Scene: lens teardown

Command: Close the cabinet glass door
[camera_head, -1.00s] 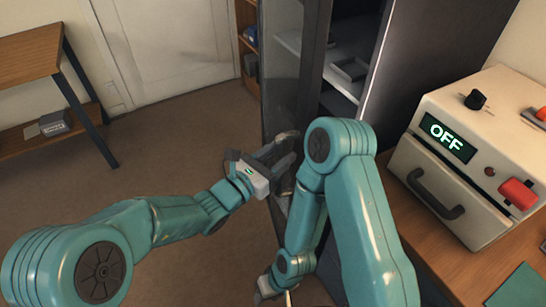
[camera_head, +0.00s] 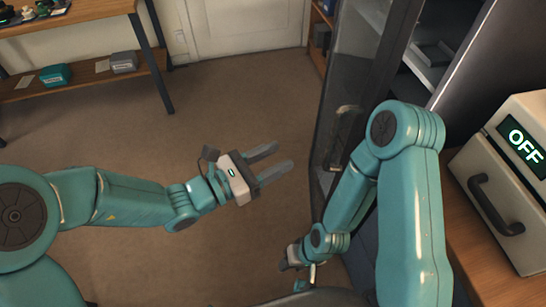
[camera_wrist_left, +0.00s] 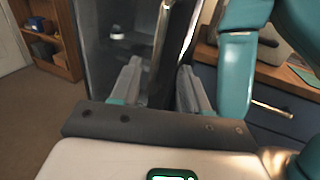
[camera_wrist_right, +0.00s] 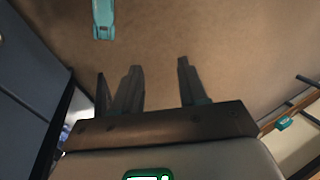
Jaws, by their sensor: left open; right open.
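The cabinet's glass door (camera_head: 347,75) stands open in the head view, with a dark frame and a curved metal handle (camera_head: 343,135) on it. Shelves (camera_head: 425,65) show in the opening to its right. My left gripper (camera_head: 283,158) is open and empty, left of the handle and apart from it.
A white box machine (camera_head: 510,190) reading OFF stands on a wooden bench (camera_head: 480,270) at the right. A wooden shelf table (camera_head: 85,75) with small boxes is at the upper left. The brown floor (camera_head: 240,100) left of the door is clear.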

